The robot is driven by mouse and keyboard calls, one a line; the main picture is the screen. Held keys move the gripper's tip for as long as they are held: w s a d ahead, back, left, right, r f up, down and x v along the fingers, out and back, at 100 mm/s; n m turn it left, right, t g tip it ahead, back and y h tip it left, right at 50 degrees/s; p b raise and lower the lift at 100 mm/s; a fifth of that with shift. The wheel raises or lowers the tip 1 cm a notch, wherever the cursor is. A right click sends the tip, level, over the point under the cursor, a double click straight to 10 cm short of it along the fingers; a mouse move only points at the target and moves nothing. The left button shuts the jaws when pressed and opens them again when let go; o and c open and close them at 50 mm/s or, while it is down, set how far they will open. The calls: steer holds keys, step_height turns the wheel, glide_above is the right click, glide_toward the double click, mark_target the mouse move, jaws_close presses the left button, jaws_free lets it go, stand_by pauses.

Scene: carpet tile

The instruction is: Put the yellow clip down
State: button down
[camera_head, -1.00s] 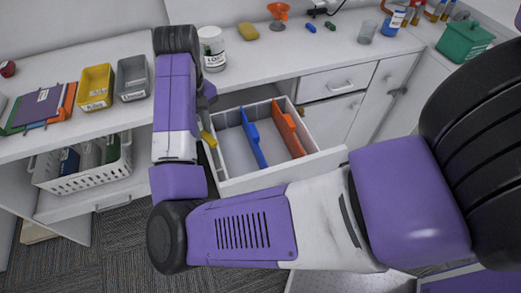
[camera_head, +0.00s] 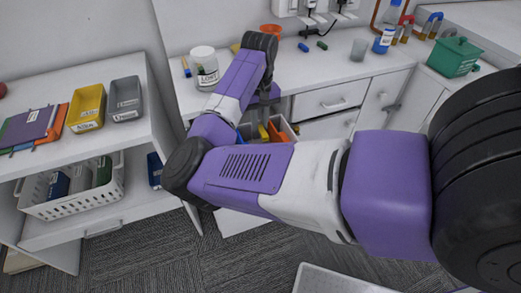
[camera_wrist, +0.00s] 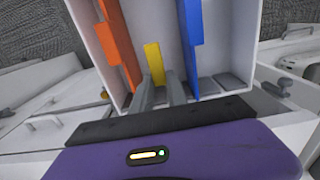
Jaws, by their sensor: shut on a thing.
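My gripper (camera_wrist: 161,92) is shut on the yellow clip (camera_wrist: 154,62), which sticks out beyond the fingertips. In the wrist view the clip is between the orange divider (camera_wrist: 117,45) and the blue divider (camera_wrist: 190,45) of the open drawer (camera_wrist: 249,40), over the middle compartment. I cannot tell whether it touches the drawer floor. In the head view the yellow clip (camera_head: 263,131) shows just below my gripper (camera_head: 262,117), beside the orange divider (camera_head: 279,136). My arm hides much of the drawer there.
The counter above the drawer holds a white-lidded jar (camera_head: 204,68), an orange funnel-like thing (camera_head: 270,30) and a green box (camera_head: 455,58). A yellow bin (camera_head: 86,107) and a grey bin (camera_head: 126,98) stand on the left shelf, above a white basket (camera_head: 72,191).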

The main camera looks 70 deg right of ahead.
step_height(320, 180, down, 12)
steer(key=shift+r, duration=0.1)
stand_by(0.4)
steer(key=c, duration=1.3)
jaws_free()
steer(key=shift+f, duration=0.2)
step_height(320, 180, up, 12)
steer(key=shift+r, duration=0.15)
